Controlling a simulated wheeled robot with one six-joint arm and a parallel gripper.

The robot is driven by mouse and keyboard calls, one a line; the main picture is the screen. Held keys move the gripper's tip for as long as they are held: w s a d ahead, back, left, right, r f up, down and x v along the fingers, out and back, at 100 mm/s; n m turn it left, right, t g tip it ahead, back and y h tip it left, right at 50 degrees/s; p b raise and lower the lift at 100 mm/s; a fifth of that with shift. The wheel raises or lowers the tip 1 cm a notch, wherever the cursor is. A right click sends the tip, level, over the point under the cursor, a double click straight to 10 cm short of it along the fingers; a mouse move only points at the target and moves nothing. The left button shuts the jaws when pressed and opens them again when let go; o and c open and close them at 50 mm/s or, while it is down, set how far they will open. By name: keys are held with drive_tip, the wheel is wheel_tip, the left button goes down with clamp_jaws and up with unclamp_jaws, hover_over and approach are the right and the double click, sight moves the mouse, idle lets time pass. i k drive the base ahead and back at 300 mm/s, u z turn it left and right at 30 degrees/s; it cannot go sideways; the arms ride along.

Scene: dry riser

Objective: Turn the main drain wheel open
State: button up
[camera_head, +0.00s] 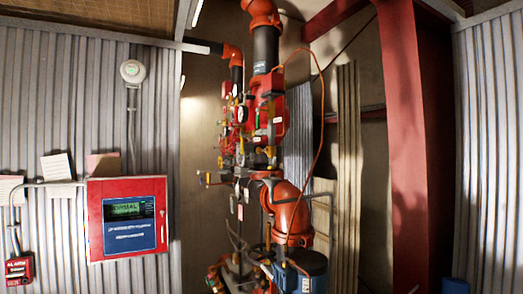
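The riser assembly (265,120) stands in the middle of the head view, inside a recess between corrugated walls. It is a red and black vertical pipe with red valve bodies, gauges, yellow handles and small fittings crowded around it. An orange-red elbow pipe (288,212) bends at its lower part. I cannot tell which of the small handles or wheels is the main drain wheel at this size. My gripper is not in view.
A red alarm panel (128,219) with a lit screen hangs on the left wall, with a small red alarm box (19,268) below left. A red steel column (404,140) stands right of the riser. A blue unit (302,271) sits at the riser's foot.

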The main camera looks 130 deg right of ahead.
sight(230, 148)
drive_tip(key=z, duration=4.3)
drive_tip(key=i, duration=1.15)
drive_tip(key=u, duration=0.2)
